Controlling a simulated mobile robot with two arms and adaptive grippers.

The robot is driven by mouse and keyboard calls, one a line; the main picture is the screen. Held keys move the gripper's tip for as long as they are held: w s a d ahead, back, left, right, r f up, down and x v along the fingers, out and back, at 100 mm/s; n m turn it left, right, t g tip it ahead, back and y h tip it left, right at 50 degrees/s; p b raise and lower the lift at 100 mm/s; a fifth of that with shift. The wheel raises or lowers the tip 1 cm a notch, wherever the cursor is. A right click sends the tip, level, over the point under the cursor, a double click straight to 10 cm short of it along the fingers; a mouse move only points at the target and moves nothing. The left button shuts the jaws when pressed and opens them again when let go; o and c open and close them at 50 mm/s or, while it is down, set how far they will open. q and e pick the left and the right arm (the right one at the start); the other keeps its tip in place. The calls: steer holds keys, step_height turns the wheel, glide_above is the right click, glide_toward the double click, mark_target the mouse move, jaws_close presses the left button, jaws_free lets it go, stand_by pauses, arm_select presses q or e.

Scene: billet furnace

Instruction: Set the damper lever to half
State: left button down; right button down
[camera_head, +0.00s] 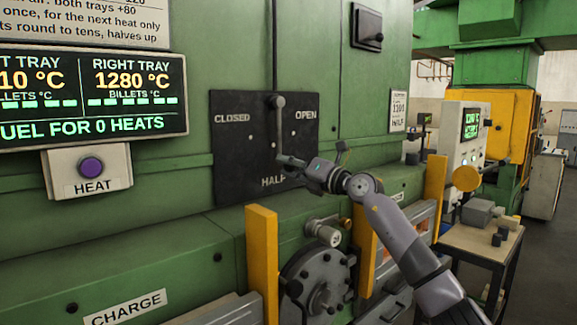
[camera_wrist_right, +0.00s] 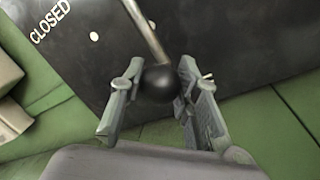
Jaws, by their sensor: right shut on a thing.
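The damper lever (camera_head: 278,128) is a grey rod on a dark plate (camera_head: 232,160) lettered CLOSED at left, OPEN at right and HALF at the bottom. It hangs from its pivot nearly straight down, toward HALF. My right gripper (camera_head: 281,160) is at the lever's lower end. In the right wrist view the lever's black ball knob (camera_wrist_right: 158,84) sits between the two fingers of my right gripper (camera_wrist_right: 158,88), which is shut on it. The knob is mostly hidden in the head view. My left gripper is out of view.
A display (camera_head: 90,95) and a purple HEAT button (camera_head: 91,168) are at left. Below the plate are yellow posts (camera_head: 262,262) and a round dark wheel (camera_head: 318,283). A small table (camera_head: 470,238) with grey blocks stands at right.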

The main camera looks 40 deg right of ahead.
steer(key=c, duration=1.3)
jaws_free()
steer(key=shift+o, duration=0.6)
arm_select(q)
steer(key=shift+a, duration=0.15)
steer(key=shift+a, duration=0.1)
arm_select(e)
steer(key=v, duration=0.7)
steer(key=shift+s+d+f, duration=0.1)
steer(key=shift+d+f, duration=0.05)
steer(key=shift+f, duration=0.05)
steer(key=shift+v, duration=2.3)
steer(key=shift+s+r, duration=0.1)
steer(key=shift+r, duration=0.05)
